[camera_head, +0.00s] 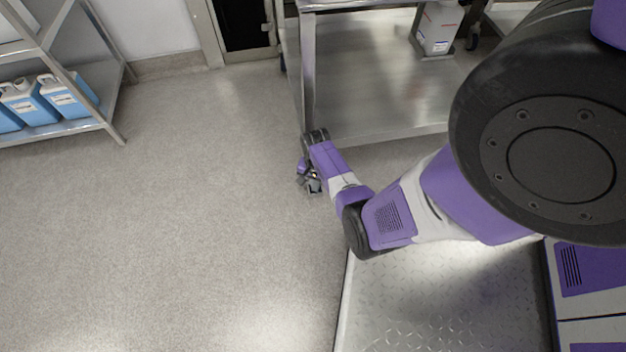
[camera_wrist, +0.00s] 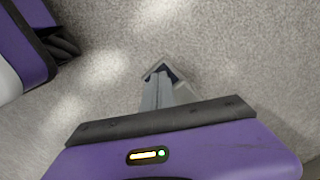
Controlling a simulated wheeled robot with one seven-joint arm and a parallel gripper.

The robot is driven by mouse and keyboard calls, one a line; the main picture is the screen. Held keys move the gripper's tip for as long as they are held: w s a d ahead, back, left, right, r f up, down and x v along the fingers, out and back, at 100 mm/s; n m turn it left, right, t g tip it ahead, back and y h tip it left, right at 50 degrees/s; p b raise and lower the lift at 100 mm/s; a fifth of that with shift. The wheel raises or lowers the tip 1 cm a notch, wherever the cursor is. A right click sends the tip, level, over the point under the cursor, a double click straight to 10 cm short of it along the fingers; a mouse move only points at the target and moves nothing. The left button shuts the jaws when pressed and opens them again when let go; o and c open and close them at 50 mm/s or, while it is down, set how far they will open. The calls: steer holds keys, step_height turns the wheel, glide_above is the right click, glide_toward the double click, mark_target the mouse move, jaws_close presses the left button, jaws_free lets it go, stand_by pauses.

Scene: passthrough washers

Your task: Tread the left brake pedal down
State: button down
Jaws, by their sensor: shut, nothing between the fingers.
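My gripper (camera_head: 313,184) is low over the floor, just in front of the near left leg (camera_head: 308,70) of a steel table or cart. It points down and is shut with nothing in it. In the wrist view, its grey fingers (camera_wrist: 160,88) come together over bare speckled floor. I cannot make out the left brake pedal in either view. The foot of the near left leg is hidden behind my wrist.
The steel lower shelf (camera_head: 385,85) of the table holds a white container (camera_head: 438,27). A rack with blue jugs (camera_head: 68,95) stands at left. A metal tread-plate platform (camera_head: 430,300) lies at lower right. The floor (camera_head: 180,210) at left is clear.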

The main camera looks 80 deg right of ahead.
steer(key=shift+f, duration=0.2)
step_height(320, 180, up, 8)
steer(key=p, duration=0.8)
